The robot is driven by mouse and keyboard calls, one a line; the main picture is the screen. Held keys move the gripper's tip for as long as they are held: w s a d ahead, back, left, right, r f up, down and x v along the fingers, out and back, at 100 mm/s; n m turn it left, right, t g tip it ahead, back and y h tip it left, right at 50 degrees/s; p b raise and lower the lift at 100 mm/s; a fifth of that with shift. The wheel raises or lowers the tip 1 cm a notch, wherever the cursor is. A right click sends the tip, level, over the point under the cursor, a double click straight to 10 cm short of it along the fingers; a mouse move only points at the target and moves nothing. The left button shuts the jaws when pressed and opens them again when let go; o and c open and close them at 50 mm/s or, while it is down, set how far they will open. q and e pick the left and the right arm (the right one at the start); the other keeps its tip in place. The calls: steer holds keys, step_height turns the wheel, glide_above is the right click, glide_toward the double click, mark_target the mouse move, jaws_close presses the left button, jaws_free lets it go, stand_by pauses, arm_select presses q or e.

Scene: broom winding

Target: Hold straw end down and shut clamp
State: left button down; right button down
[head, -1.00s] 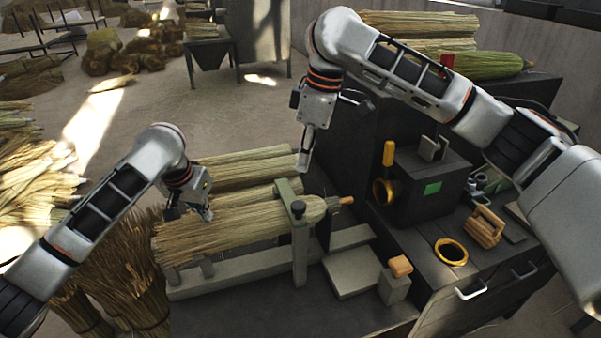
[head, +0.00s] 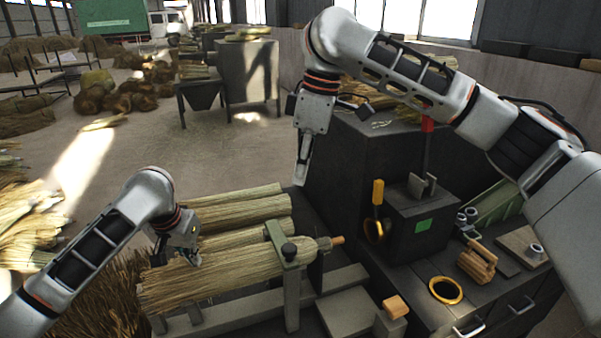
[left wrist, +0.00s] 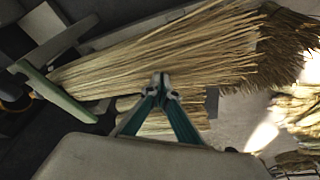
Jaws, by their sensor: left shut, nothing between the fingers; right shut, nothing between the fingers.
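A straw bundle (head: 215,280) lies on a low grey stand, brush end to the left and tied end with an orange tip to the right. The clamp's grey-green bar (head: 274,235) lies across the bundle near its tied end, with a dark knob (head: 289,251) over the post; I cannot tell whether it is latched. My left gripper (head: 195,262) is shut and empty at the top of the straw; contact is unclear. In the left wrist view its fingertips (left wrist: 161,80) meet over the straw (left wrist: 170,58). My right gripper (head: 300,180) is shut and empty, raised behind the clamp.
More straw bundles (head: 240,210) lie behind the clamped one. Air above the bundle is free.

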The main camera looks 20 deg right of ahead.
arm_select(q)
step_height(320, 180, up, 9)
stand_by(1.6)
stand_by(0.3)
